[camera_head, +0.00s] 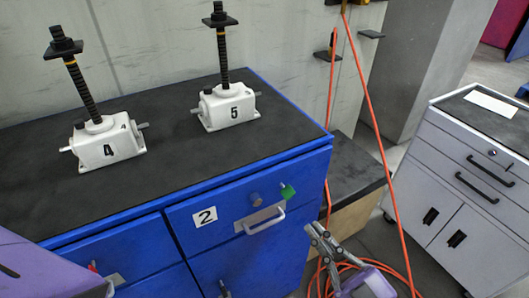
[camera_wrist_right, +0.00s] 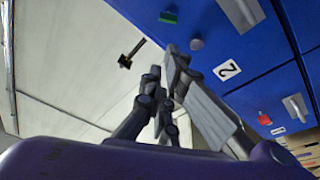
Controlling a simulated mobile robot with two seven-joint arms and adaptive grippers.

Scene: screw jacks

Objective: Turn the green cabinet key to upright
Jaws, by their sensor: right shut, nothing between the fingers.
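The green cabinet key (camera_head: 287,191) sits in the front of the blue cabinet's drawer marked 2, right of a round grey knob (camera_head: 255,198) and above the handle. It looks tilted in the head view; its exact angle is hard to tell. It also shows near the top of the right wrist view (camera_wrist_right: 168,17). My right gripper (camera_head: 314,230) is shut and empty, below and to the right of the key, apart from it. Its fingers also show in the right wrist view (camera_wrist_right: 165,66). My left gripper is out of view.
Two white screw jacks, marked 4 (camera_head: 104,147) and 5 (camera_head: 228,108), stand on the blue cabinet's black top (camera_head: 165,150). A red key (camera_head: 93,267) is on the left drawer. Orange hose (camera_head: 382,130) hangs behind my right gripper. A grey cabinet (camera_head: 460,160) stands right.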

